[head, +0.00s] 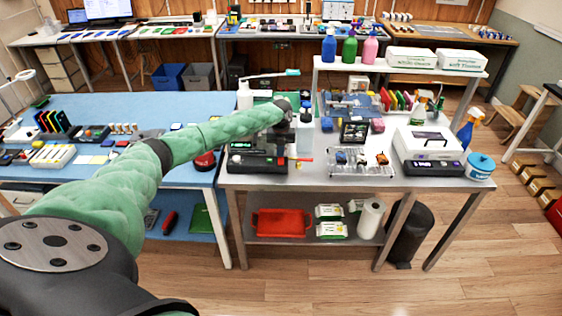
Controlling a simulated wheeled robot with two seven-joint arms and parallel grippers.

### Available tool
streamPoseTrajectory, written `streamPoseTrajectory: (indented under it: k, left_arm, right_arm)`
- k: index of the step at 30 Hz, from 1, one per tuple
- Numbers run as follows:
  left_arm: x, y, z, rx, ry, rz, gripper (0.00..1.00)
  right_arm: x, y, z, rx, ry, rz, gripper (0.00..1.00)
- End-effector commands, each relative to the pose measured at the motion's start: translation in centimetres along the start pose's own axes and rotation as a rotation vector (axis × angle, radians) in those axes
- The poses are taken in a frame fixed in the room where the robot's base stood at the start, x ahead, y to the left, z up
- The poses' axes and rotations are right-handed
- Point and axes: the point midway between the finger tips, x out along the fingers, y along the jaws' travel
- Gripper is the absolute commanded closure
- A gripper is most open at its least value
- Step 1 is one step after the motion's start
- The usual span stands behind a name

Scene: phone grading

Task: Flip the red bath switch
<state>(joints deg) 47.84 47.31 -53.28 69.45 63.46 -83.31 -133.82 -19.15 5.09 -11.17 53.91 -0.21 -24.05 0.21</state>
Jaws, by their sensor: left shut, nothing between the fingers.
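A black box-shaped device (256,163) sits at the left end of the grey metal table, and it looks like the bath unit. My left arm reaches in from the left over the blue table. My left gripper (283,141) is dark, shut and empty, just above the right part of the device. It hides part of the device's top and back. I cannot tell whether it touches anything. My right gripper is out of view.
A white bottle (245,96) and a clear bottle (305,131) stand close to the gripper. A raised shelf (400,66) with spray bottles and boxes stands behind. Bare metal shows at the table's front.

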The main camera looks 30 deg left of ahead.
Motion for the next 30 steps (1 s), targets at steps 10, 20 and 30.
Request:
streamPoseTrajectory:
  k: [10, 20, 30]
  left_arm:
    - [-1.9, 0.0, -0.1, 0.001, 0.002, 0.0, 1.0]
    - [-4.1, 0.0, -0.1, 0.0, 0.002, 0.001, 1.0]
    - [-6.3, 0.0, -0.1, 0.001, 0.001, 0.0, 1.0]
  right_arm:
    - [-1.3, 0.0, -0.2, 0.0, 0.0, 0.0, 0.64]
    - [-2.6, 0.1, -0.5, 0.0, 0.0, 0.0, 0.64]
    - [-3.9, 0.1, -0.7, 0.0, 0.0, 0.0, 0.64]
